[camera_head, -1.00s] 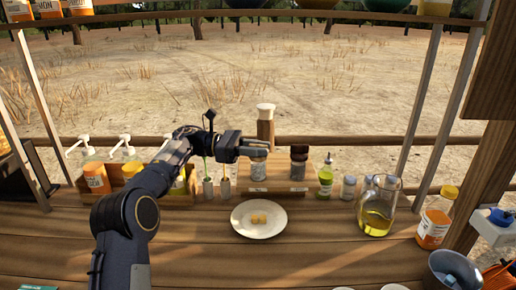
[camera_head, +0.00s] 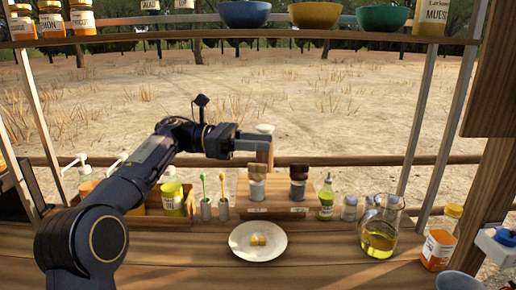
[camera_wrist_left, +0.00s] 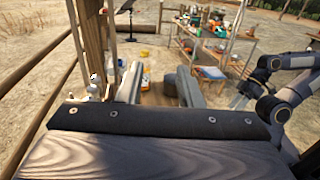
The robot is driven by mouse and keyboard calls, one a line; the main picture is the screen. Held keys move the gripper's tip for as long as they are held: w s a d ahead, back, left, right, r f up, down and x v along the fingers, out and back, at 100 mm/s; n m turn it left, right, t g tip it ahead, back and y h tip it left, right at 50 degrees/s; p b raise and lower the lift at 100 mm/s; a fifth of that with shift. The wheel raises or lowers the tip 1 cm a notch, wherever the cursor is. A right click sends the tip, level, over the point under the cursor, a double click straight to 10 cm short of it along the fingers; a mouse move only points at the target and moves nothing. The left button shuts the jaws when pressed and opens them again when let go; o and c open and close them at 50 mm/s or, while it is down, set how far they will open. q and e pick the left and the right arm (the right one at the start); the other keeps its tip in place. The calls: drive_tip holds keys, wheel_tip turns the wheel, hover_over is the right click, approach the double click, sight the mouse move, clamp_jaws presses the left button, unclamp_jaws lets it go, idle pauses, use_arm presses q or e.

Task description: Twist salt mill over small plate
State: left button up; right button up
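Two mills stand in the wooden rack behind the plate: the left mill (camera_head: 257,187) has a brown top, the right mill (camera_head: 298,188) a darker top. Their labels are too small to read, so I cannot tell which holds salt. The small white plate (camera_head: 258,252) lies on the counter with yellowish pieces on it. My left gripper (camera_head: 252,144) points right, above and apart from the left mill. In the left wrist view its fingers (camera_wrist_left: 159,87) stand apart with nothing between them. My right arm shows at the right of that view; its fingers are unclear.
Two small holders (camera_head: 215,209) stand left of the mills, near a box of bottles. A green bottle (camera_head: 326,199), small jars and an oil jug (camera_head: 380,232) stand to the right. A shelf with bowls (camera_head: 244,14) hangs above. The front counter is largely clear.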

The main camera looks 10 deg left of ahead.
use_arm(q)
drive_tip(key=s+d+r+b, duration=0.1)
drive_tip(key=s+r, duration=0.2)
drive_tip(key=s, duration=0.4)
drive_tip(key=shift+d, duration=0.2)
drive_tip(key=shift+w+r, duration=0.1)
